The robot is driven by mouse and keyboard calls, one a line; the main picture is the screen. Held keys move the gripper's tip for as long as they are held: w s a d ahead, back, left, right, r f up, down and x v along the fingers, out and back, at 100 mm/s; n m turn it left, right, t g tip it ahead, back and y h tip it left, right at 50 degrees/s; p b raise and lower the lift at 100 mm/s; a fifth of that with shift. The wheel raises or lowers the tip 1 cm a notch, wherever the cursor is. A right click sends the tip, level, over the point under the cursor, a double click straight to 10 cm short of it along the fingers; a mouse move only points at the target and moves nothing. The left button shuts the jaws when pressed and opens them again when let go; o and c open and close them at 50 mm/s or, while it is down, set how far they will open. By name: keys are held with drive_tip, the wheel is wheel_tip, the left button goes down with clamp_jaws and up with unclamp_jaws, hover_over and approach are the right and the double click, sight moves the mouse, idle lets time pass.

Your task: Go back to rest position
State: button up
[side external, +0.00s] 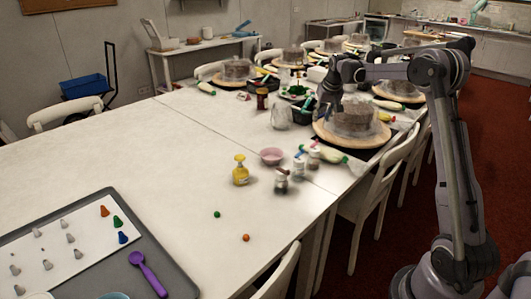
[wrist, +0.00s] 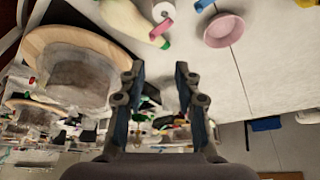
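My gripper (side external: 322,112) is above the table beside the nearest cake turntable, at the end of my arm coming from the right. In the wrist view my gripper (wrist: 160,68) has its two fingers spread apart with nothing between them. The turntable (side external: 326,136) carries a brown round cake (side external: 354,117); the turntable also shows at the upper left of the wrist view (wrist: 40,38). From the side I cannot tell the exact gap between my gripper and the turntable.
A grey tray (side external: 176,272) with a purple spoon (side external: 148,273) lies at lower left. Chairs (side external: 372,190) line the right edge. The left table is mostly clear.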

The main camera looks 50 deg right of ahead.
drive_tip(key=s+a+r+n+t, duration=0.1)
drive_tip(key=s+a+r+n, duration=0.2)
drive_tip(key=a, duration=0.8)
drive_tip(key=s+a+r+n+t, duration=0.1)
drive_tip(key=s+a+r, duration=0.3)
drive_tip(key=a, duration=0.6)
drive_tip(key=s+a+f+n+y, duration=0.1)
drive_tip(key=s+a+f, duration=0.2)
drive_tip(key=s+a, duration=0.4)
drive_tip(key=s+a+f+n+t+y, duration=0.1)
drive_tip(key=s+a+f+n, duration=0.1)
drive_tip(key=s+a, duration=0.6)
drive_tip(key=shift+s+a+f+n+t+y, duration=0.3)
drive_tip(key=shift+a+f+y, duration=0.1)
drive_tip(key=shift+a+f, duration=0.2)
